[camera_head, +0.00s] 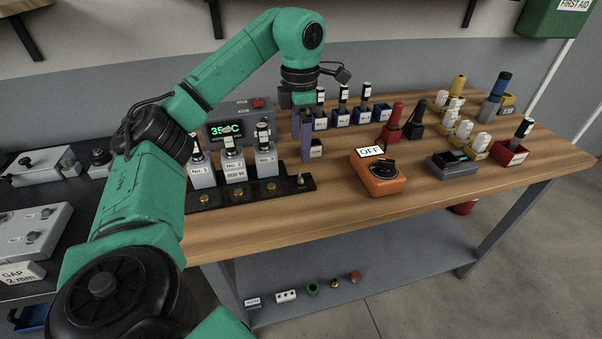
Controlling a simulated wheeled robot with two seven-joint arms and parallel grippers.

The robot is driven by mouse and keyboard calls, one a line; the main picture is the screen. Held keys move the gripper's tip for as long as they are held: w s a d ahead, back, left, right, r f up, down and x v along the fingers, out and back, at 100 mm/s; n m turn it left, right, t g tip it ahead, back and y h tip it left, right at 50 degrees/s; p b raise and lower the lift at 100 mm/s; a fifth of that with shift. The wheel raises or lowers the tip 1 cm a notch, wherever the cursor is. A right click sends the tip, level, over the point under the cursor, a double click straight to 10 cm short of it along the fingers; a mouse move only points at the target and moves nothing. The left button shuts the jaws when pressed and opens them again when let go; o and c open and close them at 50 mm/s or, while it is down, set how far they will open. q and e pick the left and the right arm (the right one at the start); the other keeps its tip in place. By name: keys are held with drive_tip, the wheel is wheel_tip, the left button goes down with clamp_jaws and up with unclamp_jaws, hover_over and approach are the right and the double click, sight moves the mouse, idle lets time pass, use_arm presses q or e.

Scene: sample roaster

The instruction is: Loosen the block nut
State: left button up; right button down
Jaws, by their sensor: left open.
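A black rail (255,193) on the wooden bench carries three grey blocks, labelled No. 1 (203,177), No. 2 (235,168) and No. 3 (266,163). Small brass nuts sit along its front, one below each block: left (204,197), middle (237,191) and right (270,186). A small upright post (300,179) stands at the rail's right end. I cannot tell which part is the block nut. My left gripper (301,148) points down behind the rail's right end, open and apart from the nuts. My right gripper is not in view.
A display reading 35 C (225,127) stands behind the blocks. An orange switch box (378,177) marked OFF and a dark device (453,163) stand to the right. Coloured bins and tools fill the bench's back right. Bare bench lies in front of the switch box.

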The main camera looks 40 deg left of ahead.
use_arm(q)
hover_over(300, 173)
wheel_tip(300, 173, down, 6)
drive_tip(key=shift+r+p, duration=0.1)
drive_tip(key=shift+p, duration=0.3)
wheel_tip(300, 173, down, 4)
drive_tip(key=shift+f, duration=0.1)
drive_tip(key=shift+s+d, duration=0.1)
drive_tip(key=shift+f, duration=0.15)
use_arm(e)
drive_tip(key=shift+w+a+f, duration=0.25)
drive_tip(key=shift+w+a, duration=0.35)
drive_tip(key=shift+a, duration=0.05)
use_arm(q)
drive_tip(key=c, duration=1.3)
drive_tip(key=shift+c, duration=0.4)
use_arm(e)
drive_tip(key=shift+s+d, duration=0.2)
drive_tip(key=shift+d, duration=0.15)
